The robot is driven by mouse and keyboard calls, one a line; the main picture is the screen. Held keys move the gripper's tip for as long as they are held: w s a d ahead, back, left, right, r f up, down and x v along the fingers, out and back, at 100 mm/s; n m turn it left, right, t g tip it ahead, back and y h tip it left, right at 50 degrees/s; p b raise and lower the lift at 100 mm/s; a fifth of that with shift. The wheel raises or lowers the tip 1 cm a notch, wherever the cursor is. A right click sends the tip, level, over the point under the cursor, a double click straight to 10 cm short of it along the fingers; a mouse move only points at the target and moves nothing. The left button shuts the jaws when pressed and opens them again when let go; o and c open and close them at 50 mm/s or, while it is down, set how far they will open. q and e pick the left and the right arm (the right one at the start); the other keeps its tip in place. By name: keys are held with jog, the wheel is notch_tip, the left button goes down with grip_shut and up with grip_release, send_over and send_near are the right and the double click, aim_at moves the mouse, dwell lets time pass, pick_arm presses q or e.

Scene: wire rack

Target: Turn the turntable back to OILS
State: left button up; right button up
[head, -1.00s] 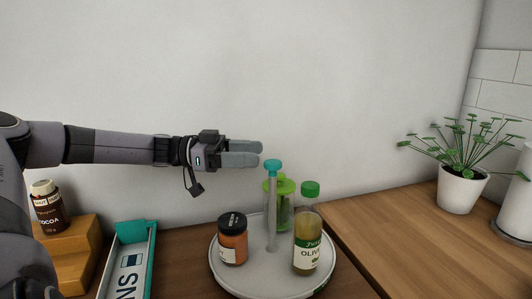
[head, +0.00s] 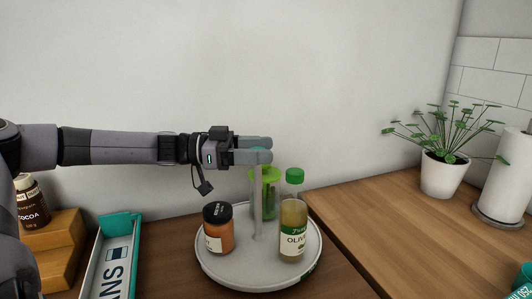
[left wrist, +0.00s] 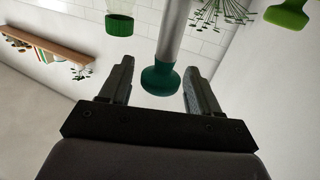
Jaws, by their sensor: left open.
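The turntable (head: 236,278) is a round pale grey disc on the dark wooden counter. A grey post (head: 257,205) with a teal knob (head: 263,157) rises from its middle. A brown jar with a black lid (head: 218,232), an olive oil bottle (head: 293,222) and a green-topped bottle (head: 270,182) stand around the post. My left gripper (head: 262,147) is open at the height of the knob, its fingers partly hiding it. In the left wrist view the teal knob (left wrist: 160,80) sits between the two open fingers (left wrist: 158,66). My right gripper is out of view.
A cocoa jar (head: 31,203) stands on a wooden step (head: 55,240) at the left. A teal and white tray (head: 118,250) lies beside it.

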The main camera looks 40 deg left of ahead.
pick_arm(q)
jog(key=shift+x, duration=0.8)
jog(key=shift+b, duration=0.3)
grip_shut()
